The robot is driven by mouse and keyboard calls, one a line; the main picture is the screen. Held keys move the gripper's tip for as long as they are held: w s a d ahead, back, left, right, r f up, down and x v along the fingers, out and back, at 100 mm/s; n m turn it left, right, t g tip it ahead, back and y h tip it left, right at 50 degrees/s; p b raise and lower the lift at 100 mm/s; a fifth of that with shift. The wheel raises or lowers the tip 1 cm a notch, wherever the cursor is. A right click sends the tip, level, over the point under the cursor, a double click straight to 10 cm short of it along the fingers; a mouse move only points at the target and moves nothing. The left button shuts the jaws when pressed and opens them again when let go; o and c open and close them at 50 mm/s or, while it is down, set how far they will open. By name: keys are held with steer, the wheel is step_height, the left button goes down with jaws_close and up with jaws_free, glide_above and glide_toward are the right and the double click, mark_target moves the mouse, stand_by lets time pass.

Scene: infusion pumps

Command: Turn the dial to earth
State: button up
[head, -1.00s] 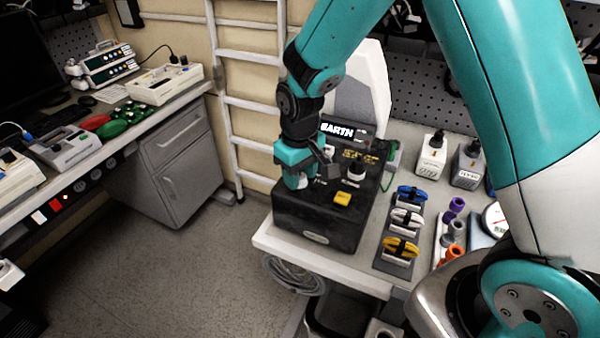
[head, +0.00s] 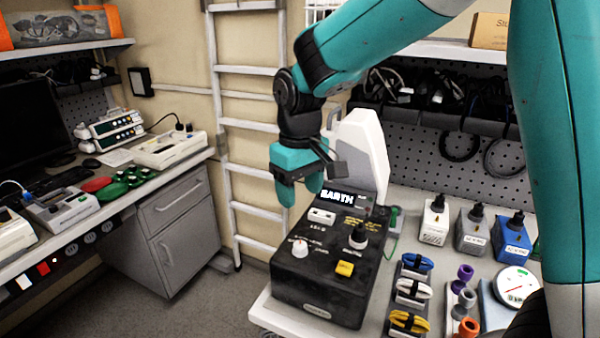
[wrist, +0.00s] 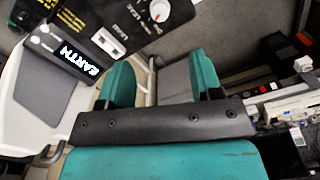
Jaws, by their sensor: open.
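The black tester box (head: 318,300) stands on the bench corner. Its screen (head: 338,198) reads EARTH. A white dial (head: 300,248) sits on its sloped top at left, and a black knob (head: 358,237) sits at right. My gripper (head: 301,190) is open and empty, above the box's back left side and apart from the dial. In the wrist view the two teal fingers (wrist: 162,78) are spread with nothing between them. The white dial (wrist: 160,10) shows at the top edge there, and the EARTH screen (wrist: 80,60) at left.
A yellow button (head: 345,269) is on the box's front. Coiled leads (head: 412,291), plug blocks (head: 471,232) and a round gauge (head: 515,286) lie to the right. A white panel (head: 358,150) rises behind the box. A ladder (head: 249,120) stands behind at left.

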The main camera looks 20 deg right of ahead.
steer(key=shift+r, duration=2.2)
